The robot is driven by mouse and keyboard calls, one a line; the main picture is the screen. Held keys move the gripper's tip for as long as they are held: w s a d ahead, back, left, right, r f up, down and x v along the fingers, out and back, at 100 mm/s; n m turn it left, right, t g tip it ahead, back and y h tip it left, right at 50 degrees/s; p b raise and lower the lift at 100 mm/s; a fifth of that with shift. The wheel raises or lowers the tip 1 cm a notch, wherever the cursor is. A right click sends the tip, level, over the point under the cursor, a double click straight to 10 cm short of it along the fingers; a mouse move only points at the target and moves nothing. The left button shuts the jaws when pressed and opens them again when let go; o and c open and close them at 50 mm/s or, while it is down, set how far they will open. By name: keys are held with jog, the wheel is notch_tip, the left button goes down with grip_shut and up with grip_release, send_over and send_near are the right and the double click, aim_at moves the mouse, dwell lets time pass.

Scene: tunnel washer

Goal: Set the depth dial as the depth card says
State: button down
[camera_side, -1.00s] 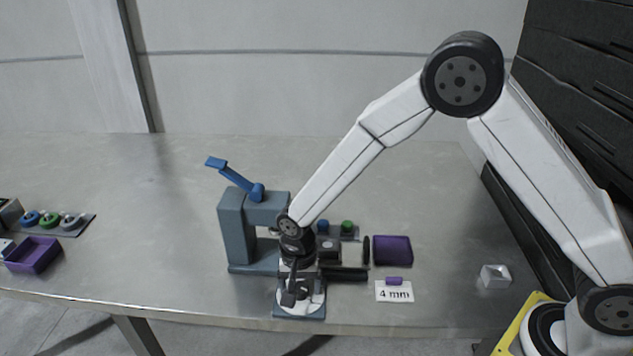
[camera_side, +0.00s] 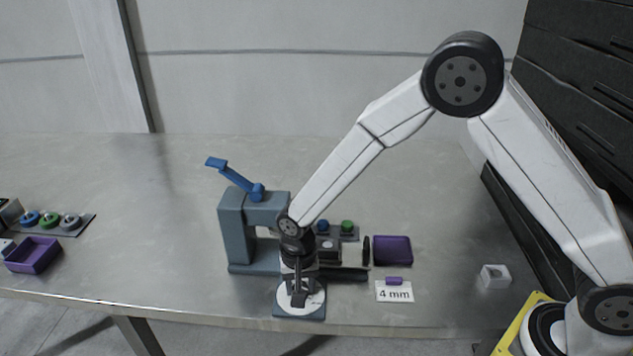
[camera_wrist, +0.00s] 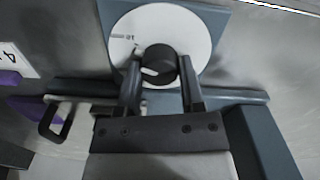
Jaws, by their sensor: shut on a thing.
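The depth dial is a white disc (camera_side: 314,307) on a grey-blue base plate at the table's front edge; its face (camera_wrist: 160,28) also shows in the wrist view. A dark round knob (camera_wrist: 158,64) with a white mark stands at its centre. A few small marks are printed on the disc's left side, too small to read surely. My gripper (camera_side: 298,298) points down over the dial; in the wrist view its fingers (camera_wrist: 161,70) are closed on either side of the knob. The depth card (camera_side: 394,293) reads "4 mm" and lies flat right of the dial.
A grey-blue press (camera_side: 235,228) with a raised blue lever (camera_side: 230,175) stands behind the dial. Right of it are blue and green buttons, a purple pad (camera_side: 392,250) and a pale block (camera_side: 495,276). A purple tray (camera_side: 33,255) lies far left. The table's left middle is clear.

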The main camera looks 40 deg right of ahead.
jog(key=n, duration=1.1)
jog(key=shift+n, duration=0.3)
jog(key=n, duration=1)
jog(key=shift+n, duration=0.4)
jog(key=shift+c, duration=1.1)
grip_release()
jog(key=shift+r, duration=3.9)
